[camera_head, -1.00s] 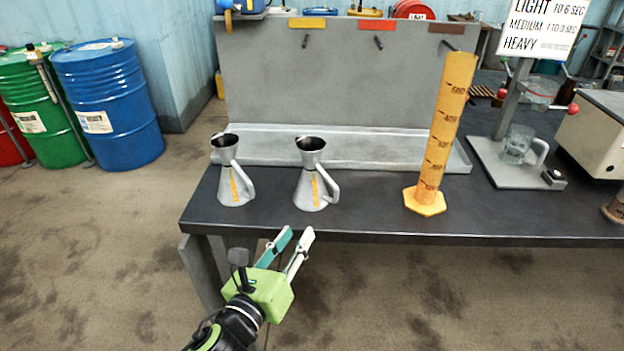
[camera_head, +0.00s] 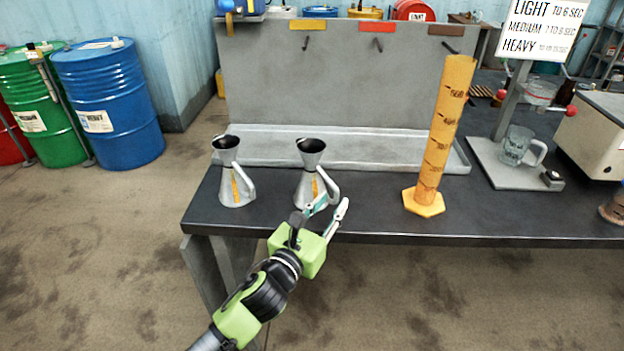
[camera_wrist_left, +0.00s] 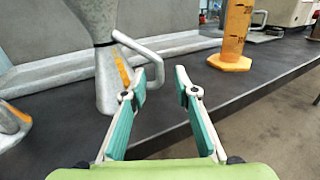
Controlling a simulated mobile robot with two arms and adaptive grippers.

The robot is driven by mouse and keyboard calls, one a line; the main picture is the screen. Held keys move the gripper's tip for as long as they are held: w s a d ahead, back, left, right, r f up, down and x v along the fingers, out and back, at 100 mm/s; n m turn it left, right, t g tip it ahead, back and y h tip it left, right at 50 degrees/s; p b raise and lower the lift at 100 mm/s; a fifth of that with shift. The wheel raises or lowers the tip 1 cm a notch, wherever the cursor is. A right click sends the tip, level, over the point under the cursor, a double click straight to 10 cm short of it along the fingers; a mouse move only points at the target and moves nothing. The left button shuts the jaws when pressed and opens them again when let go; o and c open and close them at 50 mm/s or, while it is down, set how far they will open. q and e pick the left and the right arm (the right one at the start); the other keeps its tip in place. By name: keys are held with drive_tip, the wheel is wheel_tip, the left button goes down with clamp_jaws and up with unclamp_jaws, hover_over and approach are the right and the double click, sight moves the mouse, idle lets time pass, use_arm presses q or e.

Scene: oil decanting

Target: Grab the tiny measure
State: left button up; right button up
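Two grey metal measures with funnel tops, side handles and orange scale strips stand upright on the dark bench (camera_head: 480,222). They are the left measure (camera_head: 228,178) and the middle measure (camera_head: 306,180), much alike in size; I cannot tell which is the tiny one. My left gripper (camera_head: 331,208) is at the bench's front edge, just in front of the middle measure and to its right. My right gripper is out of view.
A tall orange graduated cylinder (camera_head: 438,140) stands to the right on the bench. Farther right is a stand with a glass mug (camera_head: 516,146). A grey tray (camera_head: 270,150) runs along the back panel. The bench between middle measure and cylinder is clear.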

sight(337, 188)
use_arm(q)
drive_tip(key=x, duration=0.3)
drive_tip(key=shift+w+d, duration=0.15)
drive_tip(key=shift+w, duration=0.15)
clamp_jaws()
drive_tip(key=shift+r, duration=0.1)
drive_tip(key=shift+s+r, duration=0.1)
drive_tip(key=shift+r, duration=1.55)
drive_tip(key=s+r+p, duration=0.1)
drive_tip(key=s+r, duration=0.8)
drive_tip(key=s, duration=0.4)
drive_tip(key=shift+s+a+r, duration=0.25)
drive_tip(key=shift+s, duration=0.15)
